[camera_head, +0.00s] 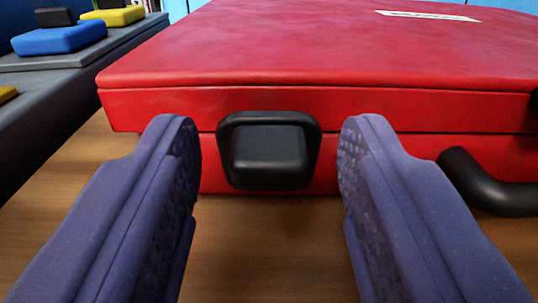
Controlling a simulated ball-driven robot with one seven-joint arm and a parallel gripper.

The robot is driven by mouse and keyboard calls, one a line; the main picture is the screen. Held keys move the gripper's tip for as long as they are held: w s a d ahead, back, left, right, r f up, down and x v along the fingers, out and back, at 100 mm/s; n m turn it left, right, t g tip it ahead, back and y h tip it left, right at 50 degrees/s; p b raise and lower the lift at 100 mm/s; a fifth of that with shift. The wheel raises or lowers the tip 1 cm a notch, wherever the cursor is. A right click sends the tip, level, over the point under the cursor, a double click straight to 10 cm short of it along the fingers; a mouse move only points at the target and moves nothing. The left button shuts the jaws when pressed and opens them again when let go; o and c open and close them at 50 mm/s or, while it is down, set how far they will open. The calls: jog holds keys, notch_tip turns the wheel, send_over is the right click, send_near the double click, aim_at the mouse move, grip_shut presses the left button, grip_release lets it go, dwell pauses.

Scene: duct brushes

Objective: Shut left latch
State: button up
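A red case (310,45) lies with its lid down on a brown wooden surface. A black latch (270,150) sits on its front face, across the seam between lid and base. From this angle I cannot tell whether the latch is fully pressed shut. My gripper (268,140) is open, its two purple padded fingers on either side of the latch, with a gap on both sides. Nothing is held between the fingers. A black handle (490,185) curves out from the case front to the right of my gripper, partly cut off by the picture edge.
A white label (428,16) is on the lid. At the left, a grey slab (75,65) carries a blue block (60,38), a yellow block (113,16) and black pieces. The wooden surface (270,250) below the latch is clear.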

grip_shut()
jog(key=p, duration=0.1)
jog(key=r+g+p, duration=0.1)
jog(key=p, duration=0.1)
jog(key=shift+w+r+g, duration=0.3)
jog(key=shift+w+g+p, duration=0.2)
jog(key=shift+g+p, duration=0.1)
jog(key=shift+p, duration=0.45)
jog(key=shift+w+f+g+p, duration=0.15)
jog(key=shift+g+p, duration=0.15)
jog(key=shift+g, duration=0.1)
jog(key=shift+f, duration=0.1)
jog(key=shift+o, duration=0.9)
grip_release()
